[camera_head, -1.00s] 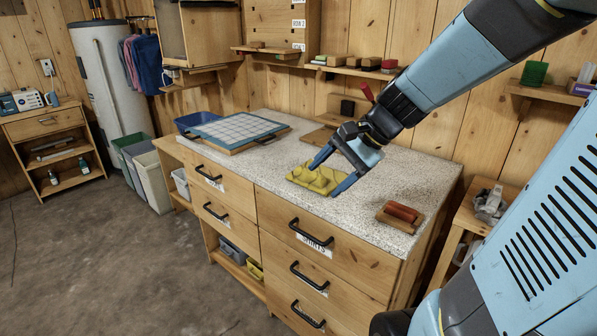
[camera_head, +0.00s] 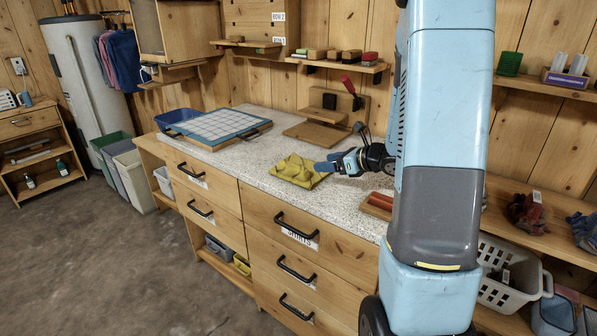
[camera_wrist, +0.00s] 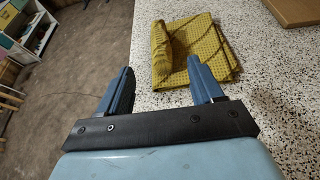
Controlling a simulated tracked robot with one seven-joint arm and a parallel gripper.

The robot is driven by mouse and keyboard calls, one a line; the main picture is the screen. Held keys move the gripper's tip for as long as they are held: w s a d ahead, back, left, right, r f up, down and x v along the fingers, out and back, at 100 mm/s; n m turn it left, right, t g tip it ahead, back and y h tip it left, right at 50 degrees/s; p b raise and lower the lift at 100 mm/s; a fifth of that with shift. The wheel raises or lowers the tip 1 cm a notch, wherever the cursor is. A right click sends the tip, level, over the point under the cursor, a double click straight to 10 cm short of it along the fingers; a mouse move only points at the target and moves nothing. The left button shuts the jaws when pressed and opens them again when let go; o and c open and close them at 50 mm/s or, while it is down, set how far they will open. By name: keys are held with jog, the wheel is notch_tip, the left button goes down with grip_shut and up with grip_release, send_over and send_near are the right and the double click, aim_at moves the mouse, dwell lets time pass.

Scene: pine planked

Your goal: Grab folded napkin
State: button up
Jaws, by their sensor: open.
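The folded napkin (camera_head: 299,171) is yellow with a dark pattern and lies rumpled on the speckled countertop (camera_head: 258,158). In the wrist view the napkin (camera_wrist: 190,50) lies just beyond the fingertips, toward the right finger, with a raised fold at its left side. My gripper (camera_head: 324,166) is at the napkin's right edge in the head view. In the wrist view my gripper (camera_wrist: 160,80) is open, its two blue fingers apart with nothing held between them. The right fingertip overlaps the napkin's near edge in the picture; whether it touches, I cannot tell.
A gridded board (camera_head: 217,127) and a blue bin (camera_head: 180,119) stand at the counter's left. A wooden stand with a red-handled tool (camera_head: 347,84) is behind the napkin. A wooden block with red rollers (camera_head: 379,201) lies near the right, partly behind my arm.

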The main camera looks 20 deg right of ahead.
aim_at(300, 166)
jog(key=x, duration=0.8)
jog(key=shift+f, duration=0.15)
jog(key=shift+x, duration=2.7)
jog(key=shift+s+f, duration=0.1)
jog(key=shift+f, duration=0.05)
jog(key=shift+c, duration=0.3)
jog(key=c, duration=1)
